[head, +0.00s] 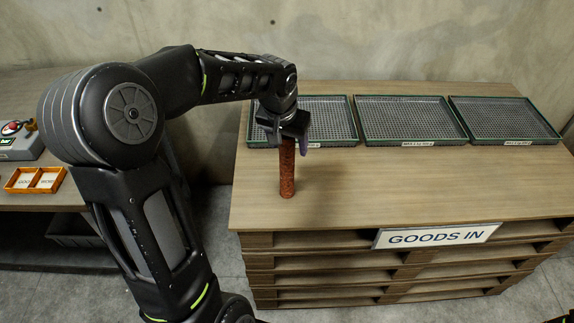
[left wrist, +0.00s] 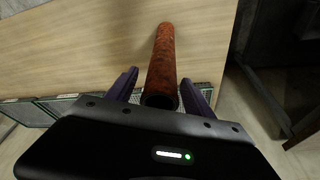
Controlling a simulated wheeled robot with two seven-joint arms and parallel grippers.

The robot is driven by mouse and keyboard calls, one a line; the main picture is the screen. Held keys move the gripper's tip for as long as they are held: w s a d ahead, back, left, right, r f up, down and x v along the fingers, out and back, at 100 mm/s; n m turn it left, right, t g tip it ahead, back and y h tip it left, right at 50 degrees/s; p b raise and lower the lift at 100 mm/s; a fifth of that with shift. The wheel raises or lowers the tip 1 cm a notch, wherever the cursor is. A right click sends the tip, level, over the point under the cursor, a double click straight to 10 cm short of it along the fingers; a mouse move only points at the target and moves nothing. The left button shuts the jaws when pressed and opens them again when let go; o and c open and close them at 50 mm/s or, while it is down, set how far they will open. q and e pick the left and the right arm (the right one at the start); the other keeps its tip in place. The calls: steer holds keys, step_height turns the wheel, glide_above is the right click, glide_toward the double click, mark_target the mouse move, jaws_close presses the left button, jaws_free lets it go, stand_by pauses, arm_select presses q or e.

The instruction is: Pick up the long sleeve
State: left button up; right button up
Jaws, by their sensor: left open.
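The long sleeve (head: 287,172) is a rusty, reddish-brown tube. It stands upright on the wooden top near its left edge in the head view. My left gripper (head: 296,146) is over its upper end, which is partly hidden by the gripper. In the left wrist view the sleeve (left wrist: 163,65) lies between the two purple fingers of the left gripper (left wrist: 160,88), with its hollow end towards the camera. The fingers are open, with a visible gap on each side of the sleeve. My right gripper is not in view.
The pallet-stack table (head: 400,190) bears a GOODS IN sign (head: 437,236). Green-rimmed mesh trays (head: 410,118) line its back. A side table at left holds an orange two-part tray (head: 35,180) and a grey device (head: 20,140). The table's front right is clear.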

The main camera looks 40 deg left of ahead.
arm_select(q)
steer(key=shift+c, duration=0.5)
jaws_close()
stand_by(0.4)
stand_by(0.7)
steer(key=shift+w+r, duration=0.1)
steer(key=shift+r, duration=0.05)
